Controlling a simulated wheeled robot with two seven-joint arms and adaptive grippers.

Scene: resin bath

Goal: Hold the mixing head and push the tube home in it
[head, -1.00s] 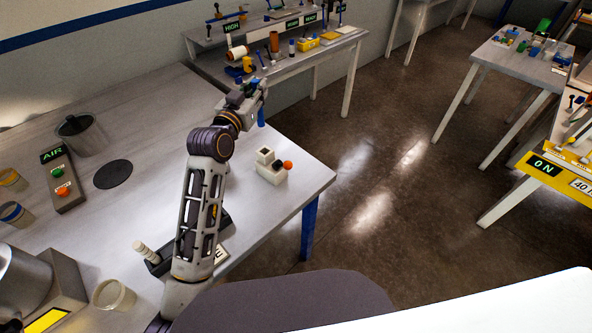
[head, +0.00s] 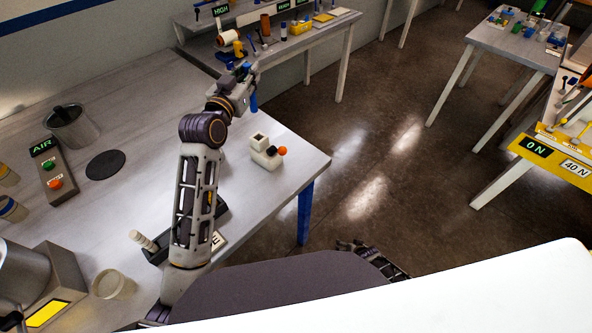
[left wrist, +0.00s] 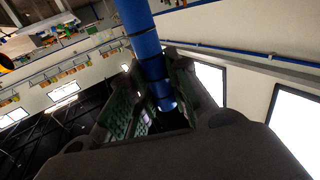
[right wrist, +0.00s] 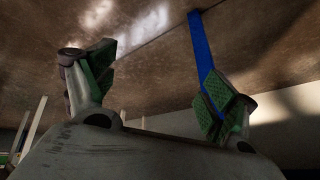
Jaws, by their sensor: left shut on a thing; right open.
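A blue tube (head: 253,102) hangs below my left gripper (head: 246,80), which is shut on it above the table's far right side. In the left wrist view the tube (left wrist: 146,45) runs down between the finger pads (left wrist: 160,95). A pale block with an orange ball (head: 266,153), perhaps the mixing head, stands on the table near its right edge, apart from my left gripper. My right gripper (right wrist: 158,85) is open and empty in the right wrist view, with floor and a blue table leg behind it. A dark part of it shows low in the head view (head: 370,258).
The grey table (head: 130,110) carries a dark round pad (head: 105,165), an AIR button box (head: 50,173), a grey bin (head: 73,130) and a cup (head: 115,285). A blue table leg (head: 306,212) stands at the right corner. A back bench (head: 270,48) holds several small items.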

